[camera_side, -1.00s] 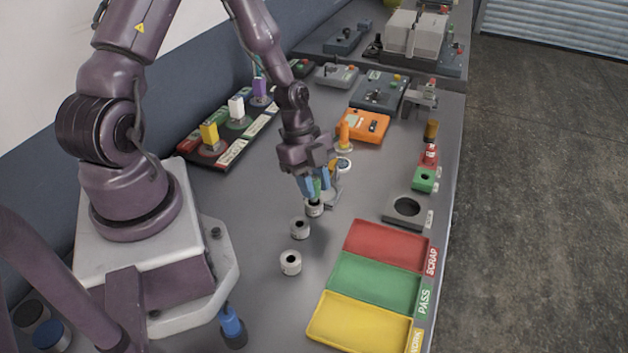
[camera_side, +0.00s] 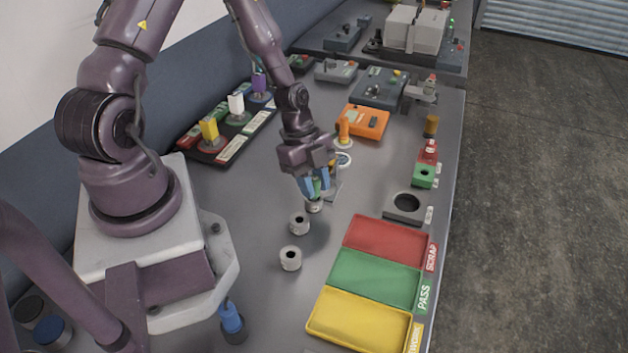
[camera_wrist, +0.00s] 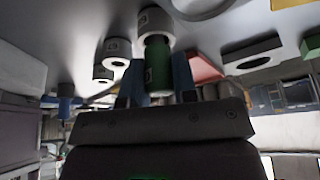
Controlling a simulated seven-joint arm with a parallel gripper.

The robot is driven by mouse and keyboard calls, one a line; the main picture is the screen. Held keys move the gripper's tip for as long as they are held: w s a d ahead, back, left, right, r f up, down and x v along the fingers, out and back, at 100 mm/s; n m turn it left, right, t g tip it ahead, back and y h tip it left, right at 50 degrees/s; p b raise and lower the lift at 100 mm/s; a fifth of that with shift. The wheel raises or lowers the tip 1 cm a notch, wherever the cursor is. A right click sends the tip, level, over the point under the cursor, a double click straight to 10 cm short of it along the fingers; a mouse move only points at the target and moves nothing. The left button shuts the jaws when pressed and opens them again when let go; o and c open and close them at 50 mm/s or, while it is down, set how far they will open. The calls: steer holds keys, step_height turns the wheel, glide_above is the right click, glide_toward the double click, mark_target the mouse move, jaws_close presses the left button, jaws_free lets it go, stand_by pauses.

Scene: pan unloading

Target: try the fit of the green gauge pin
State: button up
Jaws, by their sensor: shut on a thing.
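My gripper (camera_side: 314,187) is shut on the green gauge pin (camera_side: 317,187), which stands upright between the blue fingers. In the wrist view the green pin (camera_wrist: 157,66) shows between the fingers, with its far end at a grey ring (camera_wrist: 154,22). In the side view that ring (camera_side: 314,207) is directly under the pin. The pin's tip is hidden at the ring's bore, so I cannot tell how deep it sits. Two more grey rings stand in a row nearer the camera, one (camera_side: 299,224) close by and one (camera_side: 290,259) farther along.
Red (camera_side: 388,243), green (camera_side: 375,279) and yellow (camera_side: 359,318) trays lie to the right. A grey block with a round hole (camera_side: 407,204) stands behind them. A rack with yellow, white and purple handled pieces (camera_side: 228,140) is at the back left. An orange box (camera_side: 366,122) stands behind my gripper.

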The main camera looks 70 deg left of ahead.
steer(key=shift+f, duration=0.35)
steer(key=shift+r, duration=0.1)
stand_by(0.7)
steer(key=shift+r, duration=2.45)
